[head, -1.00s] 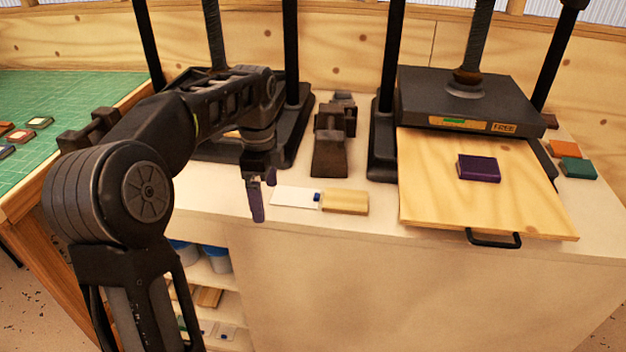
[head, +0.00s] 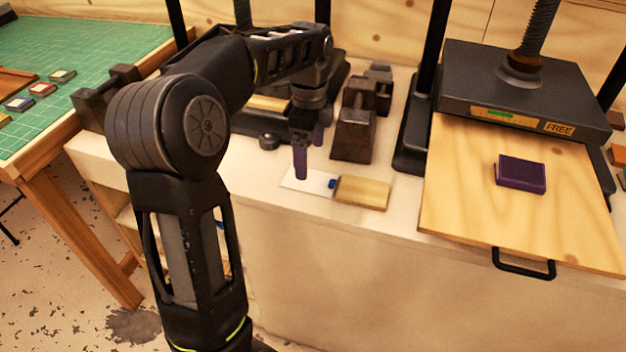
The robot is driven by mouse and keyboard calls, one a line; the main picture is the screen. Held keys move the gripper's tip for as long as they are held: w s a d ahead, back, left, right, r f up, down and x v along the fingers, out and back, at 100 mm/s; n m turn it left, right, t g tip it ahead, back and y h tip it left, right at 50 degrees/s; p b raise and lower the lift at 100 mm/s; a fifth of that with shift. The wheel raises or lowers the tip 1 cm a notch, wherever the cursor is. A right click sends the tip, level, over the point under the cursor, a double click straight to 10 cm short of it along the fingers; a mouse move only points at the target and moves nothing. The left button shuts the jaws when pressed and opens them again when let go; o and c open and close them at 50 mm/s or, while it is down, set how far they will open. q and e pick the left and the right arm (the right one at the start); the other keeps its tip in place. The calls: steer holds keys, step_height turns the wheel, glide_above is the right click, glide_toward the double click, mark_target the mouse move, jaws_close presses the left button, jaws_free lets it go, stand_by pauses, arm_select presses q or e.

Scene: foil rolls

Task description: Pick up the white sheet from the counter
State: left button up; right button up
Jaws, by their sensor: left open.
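The white sheet (head: 291,183) lies flat on the pale counter (head: 260,192), near its front edge. A small blue piece (head: 332,183) shows at its right end, next to a wooden block (head: 361,192). My left gripper (head: 308,158) points down over the sheet, with its fingers apart and nothing between them. One finger covers part of the sheet in this view. I cannot tell whether the fingertip touches it. My right gripper is out of view.
A press with a FREE label (head: 558,127) stands at the right. Its pulled-out wooden board (head: 460,200) carries a purple block (head: 520,174). Dark metal weights (head: 354,135) stand behind the sheet. A green cutting mat (head: 100,40) lies on the left table.

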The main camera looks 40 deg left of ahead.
mark_target(310, 180)
arm_select(q)
steer(key=shift+f, duration=0.45)
steer(key=shift+f, duration=0.1)
step_height(310, 180, down, 5)
steer(key=shift+p, duration=0.3)
steer(key=shift+c, duration=0.5)
steer(key=c, duration=1.3)
step_height(310, 180, up, 10)
steer(key=shift+r, duration=0.1)
